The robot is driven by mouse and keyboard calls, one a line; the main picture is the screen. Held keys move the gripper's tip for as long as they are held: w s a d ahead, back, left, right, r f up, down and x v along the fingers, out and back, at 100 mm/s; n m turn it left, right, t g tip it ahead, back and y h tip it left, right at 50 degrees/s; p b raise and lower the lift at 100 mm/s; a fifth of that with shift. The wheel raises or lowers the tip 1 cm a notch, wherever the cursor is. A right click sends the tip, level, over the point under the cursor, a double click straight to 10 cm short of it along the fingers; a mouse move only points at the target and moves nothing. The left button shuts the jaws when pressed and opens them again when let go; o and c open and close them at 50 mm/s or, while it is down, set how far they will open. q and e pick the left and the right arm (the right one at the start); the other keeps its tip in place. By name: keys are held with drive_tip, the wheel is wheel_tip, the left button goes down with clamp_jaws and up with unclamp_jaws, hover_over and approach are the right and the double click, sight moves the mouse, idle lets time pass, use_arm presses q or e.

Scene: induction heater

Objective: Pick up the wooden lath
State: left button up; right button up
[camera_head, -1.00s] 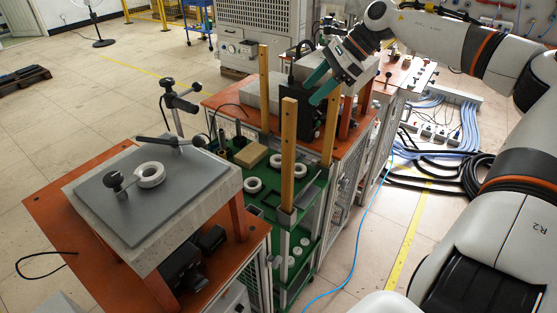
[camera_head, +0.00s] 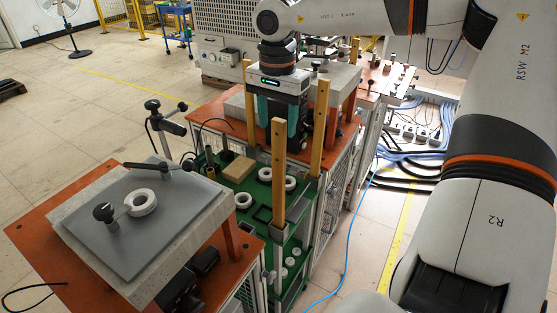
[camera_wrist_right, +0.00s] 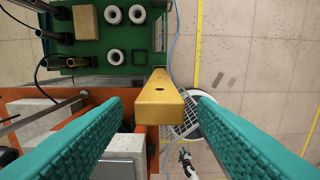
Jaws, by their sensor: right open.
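Several upright wooden laths stand around the green rack (camera_head: 240,176). One lath (camera_head: 278,165) is at its front right, one (camera_head: 320,125) at its back right, and one (camera_head: 250,100) at its back left. In the right wrist view a lath (camera_wrist_right: 160,98) shows end-on between the two fingers, with a gap on each side. My left gripper is not in view.
White rings (camera_head: 243,200) and a wooden block (camera_head: 237,169) sit on the rack. A grey plate (camera_head: 125,220) with a clamp is at the left. A stone-like slab (camera_head: 345,80) stands behind the gripper. A blue cable (camera_head: 348,245) runs along the floor at the right.

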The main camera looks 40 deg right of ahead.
sight(278, 136)
drive_tip(key=f, duration=0.1)
drive_tip(key=f+p, duration=0.1)
drive_tip(key=f, duration=0.2)
drive_tip(key=shift+d+f+p, duration=0.2)
drive_tip(key=shift+d+p, duration=0.15)
drive_tip(key=shift+p, duration=0.05)
drive_tip(key=shift+w+f, duration=0.15)
drive_tip(key=shift+f, duration=0.05)
clamp_jaws()
drive_tip(key=shift+r, duration=0.15)
